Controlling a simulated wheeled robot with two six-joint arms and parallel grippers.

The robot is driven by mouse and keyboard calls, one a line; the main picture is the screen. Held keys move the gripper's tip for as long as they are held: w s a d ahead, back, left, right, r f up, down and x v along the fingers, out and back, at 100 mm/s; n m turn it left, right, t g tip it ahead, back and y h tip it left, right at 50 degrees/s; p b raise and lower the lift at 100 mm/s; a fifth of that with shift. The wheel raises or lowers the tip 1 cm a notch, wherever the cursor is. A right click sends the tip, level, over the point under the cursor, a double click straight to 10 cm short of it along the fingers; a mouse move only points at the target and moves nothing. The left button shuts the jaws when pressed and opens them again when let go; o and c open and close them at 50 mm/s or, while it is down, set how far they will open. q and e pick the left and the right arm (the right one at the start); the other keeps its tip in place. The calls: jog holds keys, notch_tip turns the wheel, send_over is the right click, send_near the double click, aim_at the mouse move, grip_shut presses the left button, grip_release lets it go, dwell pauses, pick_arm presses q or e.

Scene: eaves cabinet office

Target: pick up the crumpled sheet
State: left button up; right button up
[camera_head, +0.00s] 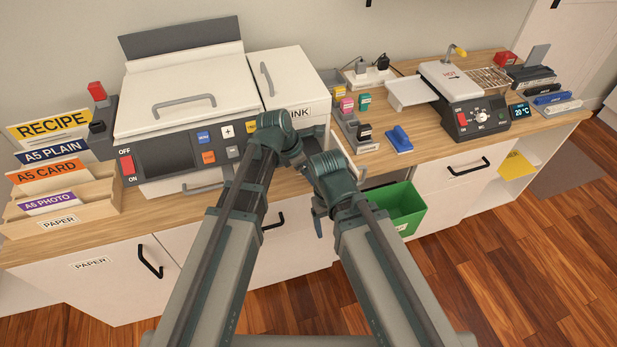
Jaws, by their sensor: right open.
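I cannot make out a crumpled sheet anywhere in this view. My right gripper (318,222) shows only in small part, below the bent end of my right arm. It is open and hangs in front of the cabinet, left of the green bin. Nothing shows between its fingers. My left arm reaches up in front of the printer's right side, and its gripper does not show. The arms hide part of the printer front and counter edge.
A large white printer (190,92) stands on the wooden counter (150,217), right of a paper rack (100,197). A green bin (412,205) stands below the counter. A hot press (468,100) and stamps stand at the right. Open floor (520,245) lies at lower right.

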pick_arm(q)
jog(key=c, duration=1.4)
jog(key=shift+r, duration=0.15)
jog(key=shift+c, duration=0.2)
pick_arm(e)
jog(key=shift+r, duration=0.2)
